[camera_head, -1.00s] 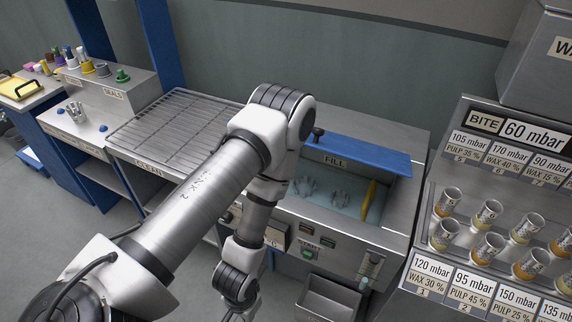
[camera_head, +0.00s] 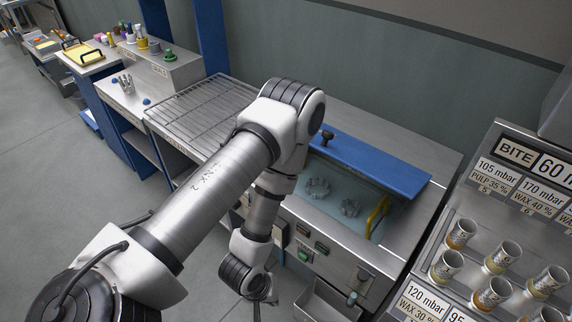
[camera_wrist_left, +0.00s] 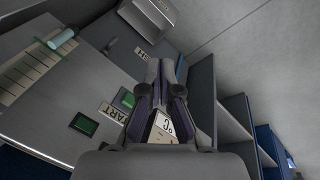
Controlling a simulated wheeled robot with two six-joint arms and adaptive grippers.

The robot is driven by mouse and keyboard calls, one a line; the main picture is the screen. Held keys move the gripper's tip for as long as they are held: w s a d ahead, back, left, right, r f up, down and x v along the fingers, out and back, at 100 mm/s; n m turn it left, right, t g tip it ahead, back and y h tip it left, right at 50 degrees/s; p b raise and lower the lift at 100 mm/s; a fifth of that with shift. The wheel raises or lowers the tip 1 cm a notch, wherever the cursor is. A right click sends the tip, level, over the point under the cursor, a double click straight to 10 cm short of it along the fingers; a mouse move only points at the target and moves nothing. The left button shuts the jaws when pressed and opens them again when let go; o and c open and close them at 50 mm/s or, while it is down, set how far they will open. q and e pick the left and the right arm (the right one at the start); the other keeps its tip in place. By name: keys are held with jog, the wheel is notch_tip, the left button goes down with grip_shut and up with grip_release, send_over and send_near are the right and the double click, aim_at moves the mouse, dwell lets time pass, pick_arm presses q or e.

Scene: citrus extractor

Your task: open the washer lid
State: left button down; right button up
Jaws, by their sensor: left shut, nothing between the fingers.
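The washer (camera_head: 420,235) is a steel cabinet with an open basin of bluish water (camera_head: 330,203). Its flat blue lid (camera_head: 375,167) with a black knob (camera_head: 327,136) lies along the back of the basin, leaving the front part uncovered. My left arm crosses in front of the lid's left end and the washer's left side. In the left wrist view my left gripper (camera_wrist_left: 166,72) is shut and empty, its fingers pointing along the washer's front panel, near the START label (camera_wrist_left: 113,113). In the head view its fingers are mostly hidden or cut off. My right gripper is not in view.
A wire rack table (camera_head: 195,115) stands left of the washer. A steel rack of labelled cups (camera_head: 462,233) stands close on the right. A yellow handle (camera_head: 378,217) sticks up in the basin beside metal crown-shaped pieces (camera_head: 317,187). A steel bin (camera_head: 325,303) hangs low in front.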

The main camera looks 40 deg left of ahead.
pick_arm(q)
jog(key=w+r+n+t+h+b, duration=0.35)
jog(key=w+n+t, duration=0.2)
jog(key=n, duration=0.25)
jog(key=w+r+n+t+h+b, duration=0.2)
jog(key=w+r+n+t+b, duration=0.25)
jog(key=w+n, duration=0.35)
jog(key=s+a+r+n+t+y+b, duration=0.1)
jog(key=a+r+n+t+y+b, duration=0.15)
jog(key=a+n+t+b, duration=0.35)
jog(key=a+r+n+t+y+b, duration=0.2)
jog(key=a+n+t+y+b, duration=0.1)
jog(key=a+n+t+b, duration=0.25)
jog(key=shift+g, duration=0.95)
jog(key=b+x, duration=0.1)
jog(key=x, duration=0.2)
jog(key=a+b+x, duration=0.1)
jog(key=x, duration=0.2)
jog(key=b+x, duration=0.1)
jog(key=x, duration=0.2)
jog(key=shift+w+a+r+b, duration=0.1)
jog(key=shift+a+r+b, duration=0.05)
jog(key=shift+r+b, duration=0.2)
jog(key=w+r, duration=0.1)
jog(key=r, duration=0.1)
jog(key=w+r+p, duration=0.1)
jog(key=r, duration=0.1)
jog(key=shift+w, duration=0.15)
